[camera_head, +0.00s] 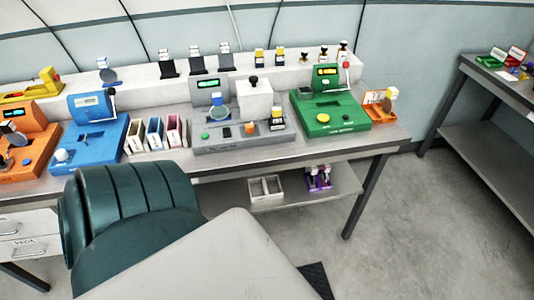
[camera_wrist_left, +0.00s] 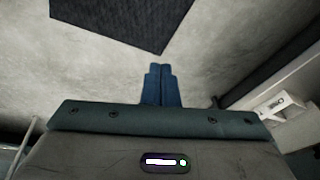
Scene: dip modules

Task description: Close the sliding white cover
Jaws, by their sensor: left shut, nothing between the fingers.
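The white cover (camera_head: 254,101) is a boxy block with a black knob on top. It sits on the right part of the grey module (camera_head: 244,141) at the middle of the bench in the head view. A round blue-tinted piece (camera_head: 219,113) stands uncovered to its left. My left gripper (camera_wrist_left: 161,68) shows only in the left wrist view. Its blue fingers are together and empty, above the bare floor and away from the module. My right gripper is in neither view.
A blue module (camera_head: 92,136) and an orange module stand to the left, a green module (camera_head: 331,112) to the right. Small coloured bins (camera_head: 155,134) sit beside the grey module.

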